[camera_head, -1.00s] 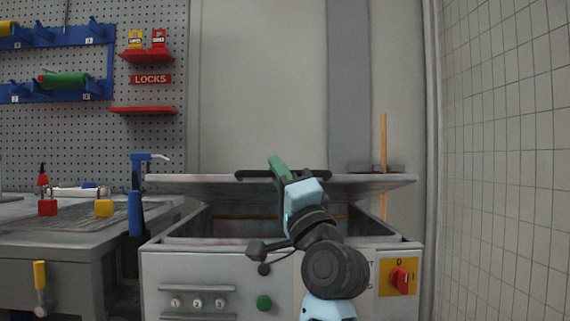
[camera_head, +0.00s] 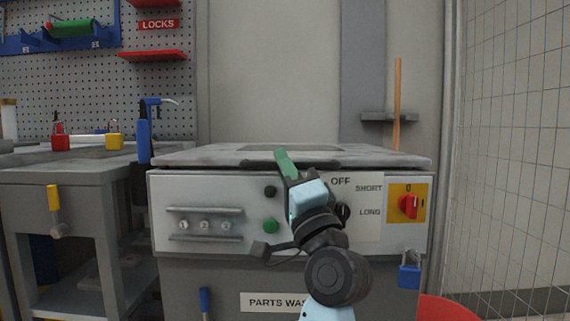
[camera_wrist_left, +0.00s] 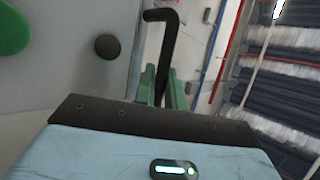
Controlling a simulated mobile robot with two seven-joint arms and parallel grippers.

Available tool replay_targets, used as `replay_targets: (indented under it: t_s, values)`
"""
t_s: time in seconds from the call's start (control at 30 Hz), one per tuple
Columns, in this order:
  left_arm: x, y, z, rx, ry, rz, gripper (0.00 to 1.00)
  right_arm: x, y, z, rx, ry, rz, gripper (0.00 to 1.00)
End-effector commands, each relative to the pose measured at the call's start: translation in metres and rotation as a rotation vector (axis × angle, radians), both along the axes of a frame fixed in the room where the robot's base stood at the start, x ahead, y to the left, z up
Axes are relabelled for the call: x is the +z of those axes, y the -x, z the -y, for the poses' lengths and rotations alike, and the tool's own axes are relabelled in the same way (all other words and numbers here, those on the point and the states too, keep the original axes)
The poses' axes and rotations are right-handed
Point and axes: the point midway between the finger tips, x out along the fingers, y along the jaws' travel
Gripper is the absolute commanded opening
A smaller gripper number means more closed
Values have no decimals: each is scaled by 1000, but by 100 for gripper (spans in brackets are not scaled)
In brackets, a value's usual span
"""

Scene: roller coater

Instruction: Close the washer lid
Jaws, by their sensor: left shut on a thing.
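The grey parts washer (camera_head: 240,274) stands in the middle of the head view. Its lid (camera_head: 205,155) lies flat across the top, with no gap visible along the front edge and the inside hidden. The dark lid handle (camera_head: 258,164) runs along the lid's front edge. My left gripper (camera_head: 285,164) has its green fingers shut on this handle, partly covering it. In the left wrist view the dark handle bar (camera_wrist_left: 170,50) passes between the green fingers (camera_wrist_left: 161,88). My right gripper is not in view.
A workbench (camera_head: 62,172) with red and yellow padlocks stands at the left. A blue tool (camera_head: 144,135) hangs between bench and washer. The washer front has a red switch (camera_head: 409,206) and a blue padlock (camera_head: 409,272). A mesh fence (camera_head: 510,150) bounds the right.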

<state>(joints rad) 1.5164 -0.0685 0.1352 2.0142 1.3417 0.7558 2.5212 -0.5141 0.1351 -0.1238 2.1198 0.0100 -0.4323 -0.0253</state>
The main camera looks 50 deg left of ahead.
Motion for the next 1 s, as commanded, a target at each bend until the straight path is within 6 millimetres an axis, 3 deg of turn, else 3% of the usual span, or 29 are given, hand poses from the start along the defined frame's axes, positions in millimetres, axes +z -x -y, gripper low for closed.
replay_targets:
  t_s: [0.27, 0.3, 0.47, 1.0]
  values:
    - [-7, -2, -2, 1, 16, -11, 0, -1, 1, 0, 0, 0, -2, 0]
    - [-7, -2, -2, 1, 16, -11, 14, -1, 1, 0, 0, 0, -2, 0]
    - [-7, -2, -2, 1, 14, -9, 34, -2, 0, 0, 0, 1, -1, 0]
    - [1, -2, -2, 2, 9, -6, 34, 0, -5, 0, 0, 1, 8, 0]
